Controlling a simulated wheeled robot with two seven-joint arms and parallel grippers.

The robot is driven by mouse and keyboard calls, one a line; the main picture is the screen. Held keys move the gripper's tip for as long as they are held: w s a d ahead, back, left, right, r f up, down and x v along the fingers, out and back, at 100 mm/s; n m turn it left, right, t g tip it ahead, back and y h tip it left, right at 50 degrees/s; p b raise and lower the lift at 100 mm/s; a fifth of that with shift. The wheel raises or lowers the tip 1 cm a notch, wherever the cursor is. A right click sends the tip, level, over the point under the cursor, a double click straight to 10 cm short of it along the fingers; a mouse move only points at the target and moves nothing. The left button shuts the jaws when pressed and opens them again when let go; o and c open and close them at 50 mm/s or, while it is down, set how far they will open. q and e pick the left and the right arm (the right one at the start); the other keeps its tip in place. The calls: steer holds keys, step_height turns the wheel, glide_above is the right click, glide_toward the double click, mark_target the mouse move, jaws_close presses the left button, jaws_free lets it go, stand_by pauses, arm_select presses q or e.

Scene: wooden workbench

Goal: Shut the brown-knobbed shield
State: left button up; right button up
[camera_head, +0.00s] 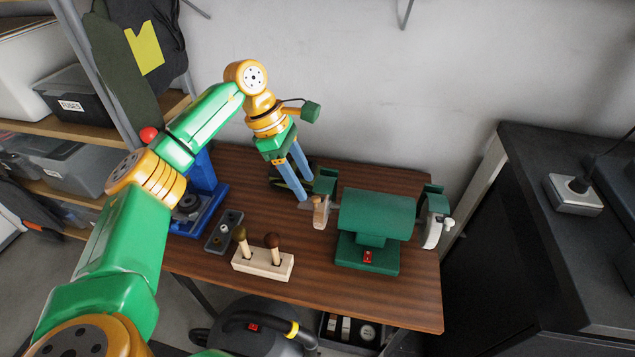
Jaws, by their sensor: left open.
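A green bench grinder (376,215) stands on the right half of the wooden bench. At its left wheel is a small tan shield (320,212) below the green left guard (325,182); its knob and exact angle are too small to tell. At its right wheel is a pale shield (433,232) with a whitish knob. My left gripper (304,188) is open and empty, its blue fingers pointing down just left of the left guard and the tan shield. Whether a fingertip touches them I cannot tell. My right gripper is out of view.
A pale wooden block (262,264) with two round-headed handles stands in front, beside a grey plate (224,230). A blue machine (203,190) is at the bench's left, partly behind my left arm. A dark cabinet (540,250) stands to the right. The bench's front right is clear.

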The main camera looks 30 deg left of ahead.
mark_target(314, 198)
arm_select(q)
steer(key=x, duration=0.3)
steer(key=shift+w+d+f, duration=0.2)
steer(key=shift+f, duration=0.05)
steer(key=shift+w+f, duration=0.1)
steer(key=shift+f, duration=0.05)
jaws_close()
arm_select(e)
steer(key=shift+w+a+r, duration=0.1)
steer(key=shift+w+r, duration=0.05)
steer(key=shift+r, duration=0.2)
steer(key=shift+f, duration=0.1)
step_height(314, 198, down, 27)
steer(key=b, duration=2.7)
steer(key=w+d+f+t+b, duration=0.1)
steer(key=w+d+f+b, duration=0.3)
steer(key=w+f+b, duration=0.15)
arm_select(q)
steer(key=s+f+m+t+y+b, duration=0.1)
steer(key=s+f+m+t+b, duration=0.2)
steer(key=f+t, duration=0.5)
steer(key=shift+s+d+t+y+b, duration=0.2)
steer(key=shift+d+t+y+b, duration=0.25)
steer(key=shift+t, duration=2.55)
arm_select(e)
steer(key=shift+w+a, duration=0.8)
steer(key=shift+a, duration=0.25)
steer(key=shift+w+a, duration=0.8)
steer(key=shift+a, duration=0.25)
